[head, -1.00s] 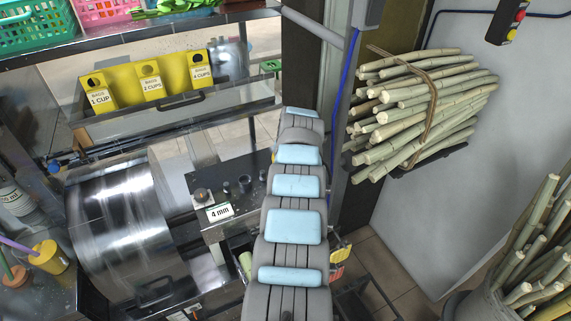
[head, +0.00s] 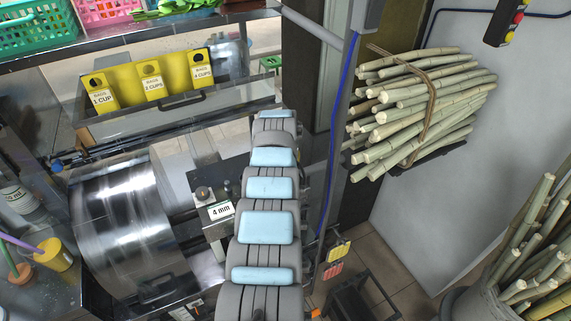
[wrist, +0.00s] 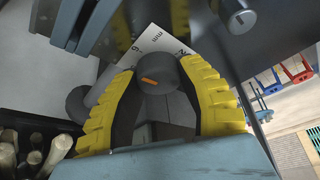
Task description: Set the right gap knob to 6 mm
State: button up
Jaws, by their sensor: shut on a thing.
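In the wrist view, my gripper (wrist: 158,76) is shut on a dark round knob (wrist: 166,70). Its yellow fingers press from both sides, and an orange mark shows on the knob's face. A white label (wrist: 150,42) lies behind the knob, partly hidden, with rotated characters that look like a 6 and mm. In the head view, my arm hides the gripper and the held knob. A label reading "4 mm" (head: 221,210) sits just left of my arm, beside another knob (head: 203,194) on the press.
The shiny press drum (head: 122,225) stands left of my arm. A yellow bag holder (head: 150,83) is behind it. A tied sugarcane bundle (head: 420,105) and a bin of canes (head: 510,270) are on the right. Another dark knob with a silver top (wrist: 240,16) is near the wrist view's top right.

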jog(key=shift+f+m, duration=0.2)
jog(key=shift+m, duration=0.1)
jog(key=o, duration=1.2)
jog(key=shift+r, duration=0.1)
jog(key=shift+r, duration=0.15)
jog(key=shift+v, duration=1.05)
jog(key=shift+s+r, duration=0.2)
jog(key=shift+r, duration=0.3)
jog(key=v, duration=0.8)
jog(key=shift+a+r, duration=0.1)
jog(key=shift+r, duration=0.2)
